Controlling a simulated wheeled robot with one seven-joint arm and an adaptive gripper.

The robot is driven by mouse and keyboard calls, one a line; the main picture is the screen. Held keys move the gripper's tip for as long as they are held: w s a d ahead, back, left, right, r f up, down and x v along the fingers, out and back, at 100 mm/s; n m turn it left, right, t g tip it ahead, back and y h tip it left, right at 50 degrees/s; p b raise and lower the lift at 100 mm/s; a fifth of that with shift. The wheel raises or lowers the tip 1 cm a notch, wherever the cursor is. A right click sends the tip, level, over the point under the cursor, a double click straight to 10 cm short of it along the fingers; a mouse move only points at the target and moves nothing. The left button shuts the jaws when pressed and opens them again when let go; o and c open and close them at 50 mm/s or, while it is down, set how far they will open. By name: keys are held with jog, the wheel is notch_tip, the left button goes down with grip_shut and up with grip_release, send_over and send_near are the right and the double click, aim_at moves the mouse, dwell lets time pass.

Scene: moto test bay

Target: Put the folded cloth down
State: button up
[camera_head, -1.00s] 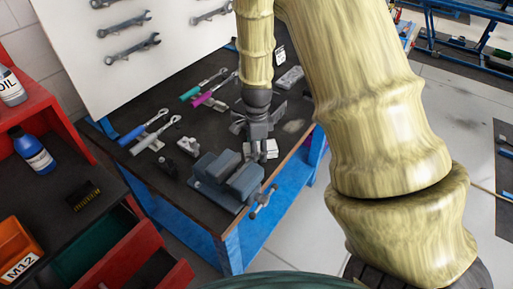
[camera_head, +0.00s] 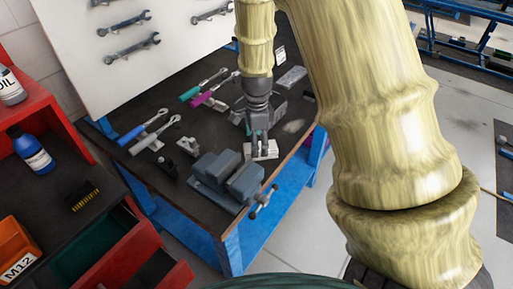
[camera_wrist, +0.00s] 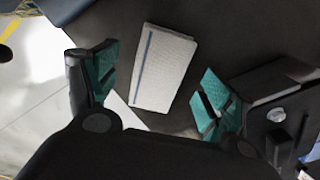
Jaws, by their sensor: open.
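The folded cloth (camera_wrist: 163,68) is a pale rectangle with a blue stripe along one side. It lies on the dark workbench top (camera_head: 208,128). In the head view the cloth (camera_head: 266,151) shows just below my gripper (camera_head: 259,147), near the bench's right edge. In the wrist view my gripper (camera_wrist: 155,88) is open, its green-padded fingers on either side of the cloth with a gap to each. Nothing is held between the fingers. From these views I cannot tell the exact height of the fingertips over the bench.
A grey vise (camera_head: 228,178) stands in front of the cloth at the bench corner. Wrenches with blue (camera_head: 132,135), teal (camera_head: 190,93) and magenta (camera_head: 202,99) handles lie to the left. A red cabinet (camera_head: 128,240) with open drawers stands at the lower left.

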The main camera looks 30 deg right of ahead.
notch_tip(320, 180, up, 9)
jog(key=b, duration=0.1)
jog(key=shift+f, duration=0.2)
dwell(0.5)
